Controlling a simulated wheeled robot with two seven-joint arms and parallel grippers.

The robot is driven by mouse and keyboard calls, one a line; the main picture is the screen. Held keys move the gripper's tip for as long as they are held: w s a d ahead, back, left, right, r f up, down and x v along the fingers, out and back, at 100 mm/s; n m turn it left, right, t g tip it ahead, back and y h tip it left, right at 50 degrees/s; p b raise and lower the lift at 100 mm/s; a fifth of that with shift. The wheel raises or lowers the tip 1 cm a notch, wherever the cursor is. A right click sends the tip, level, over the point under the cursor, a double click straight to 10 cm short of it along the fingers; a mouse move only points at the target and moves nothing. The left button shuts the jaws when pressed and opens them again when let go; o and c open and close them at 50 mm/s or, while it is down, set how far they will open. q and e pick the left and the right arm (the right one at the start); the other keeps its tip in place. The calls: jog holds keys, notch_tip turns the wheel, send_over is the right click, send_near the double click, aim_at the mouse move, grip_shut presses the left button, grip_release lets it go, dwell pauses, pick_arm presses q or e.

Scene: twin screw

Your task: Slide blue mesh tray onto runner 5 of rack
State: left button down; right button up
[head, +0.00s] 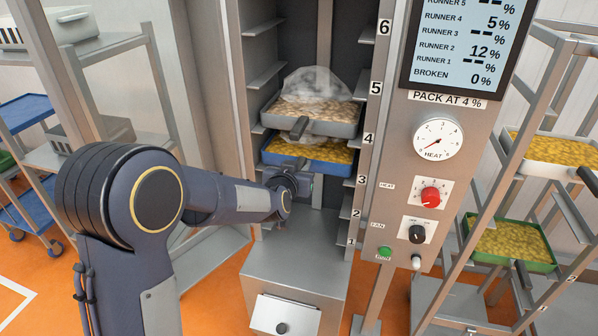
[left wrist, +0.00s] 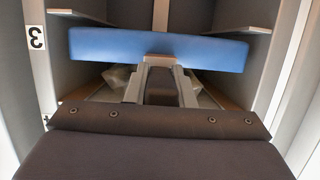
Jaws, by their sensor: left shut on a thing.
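The blue mesh tray (head: 290,152), filled with yellow pieces, is inside the tall metal rack (head: 256,195), between the labels 3 and 4 and below a grey tray. My left gripper (head: 298,165) is at its front edge, shut on it; the grip itself is mostly hidden by my arm in the head view. In the left wrist view the tray's blue wall (left wrist: 150,50) spans the rack's width and my gripper (left wrist: 163,65) meets it at the middle. I cannot tell whether the tray rests on a runner. My right gripper is not in view.
A grey tray (head: 346,120) with a dark handle and a whitish cloud over it sits directly above, near labels 4 and 5. A control panel (head: 440,155) flanks the rack on the right. A cart holds a green tray (head: 480,258). Lower runners look empty.

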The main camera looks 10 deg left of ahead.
pick_arm(q)
jog(key=shift+f+v, duration=0.15)
jog(key=shift+v, duration=0.7)
jog(key=shift+f+v, duration=0.2)
jog(key=shift+v, duration=0.6)
jog(key=shift+s, duration=0.2)
jog(key=shift+s, duration=0.25)
jog(key=s+p, duration=0.3)
jog(key=s, duration=1.3)
jog(key=shift+s+a, duration=0.15)
jog(key=shift+a, duration=0.15)
